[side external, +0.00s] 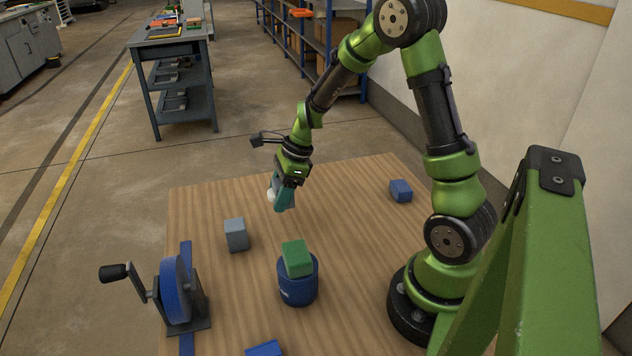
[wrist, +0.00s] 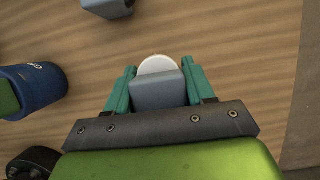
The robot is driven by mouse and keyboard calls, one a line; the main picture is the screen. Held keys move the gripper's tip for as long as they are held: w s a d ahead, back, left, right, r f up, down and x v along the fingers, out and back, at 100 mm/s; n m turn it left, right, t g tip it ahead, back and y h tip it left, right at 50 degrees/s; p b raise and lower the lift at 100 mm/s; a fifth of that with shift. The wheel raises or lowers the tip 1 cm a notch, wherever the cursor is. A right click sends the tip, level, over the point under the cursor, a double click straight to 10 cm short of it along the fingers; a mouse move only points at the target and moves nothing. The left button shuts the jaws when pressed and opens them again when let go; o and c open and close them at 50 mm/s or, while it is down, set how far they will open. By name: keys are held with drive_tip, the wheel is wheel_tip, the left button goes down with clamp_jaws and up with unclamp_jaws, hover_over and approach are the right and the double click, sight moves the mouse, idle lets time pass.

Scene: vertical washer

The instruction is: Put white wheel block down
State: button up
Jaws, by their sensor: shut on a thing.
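My gripper (side external: 279,203) hangs above the wooden table, pointing down, with teal fingers. In the wrist view my gripper (wrist: 159,88) is shut on the white wheel block, a grey-blue block (wrist: 159,93) with a round white disc (wrist: 158,65) at its far side. In the side view only a little of the white disc (side external: 271,195) shows beside the fingers; the rest is hidden. The held block appears to be clear of the table (side external: 335,190).
A grey block (side external: 236,236) lies left of my gripper. A blue crank wheel (side external: 176,290) stands at front left. Blue blocks lie right (side external: 400,190) and at the front (side external: 264,349). The back middle is clear.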

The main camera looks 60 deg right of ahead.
drive_tip(key=s+d+r+m+h, duration=0.15)
drive_tip(key=s+d, duration=0.25)
drive_tip(key=d, duration=0.5)
drive_tip(key=r+y, duration=0.1)
drive_tip(key=r, duration=0.1)
hover_over(343, 207)
drive_tip(key=s+d, duration=0.1)
drive_tip(key=shift+n, duration=0.65)
drive_tip(key=shift+d+f, duration=0.1)
drive_tip(key=shift+f, duration=4)
drive_tip(key=shift+f, duration=0.1)
drive_tip(key=o, duration=1.1)
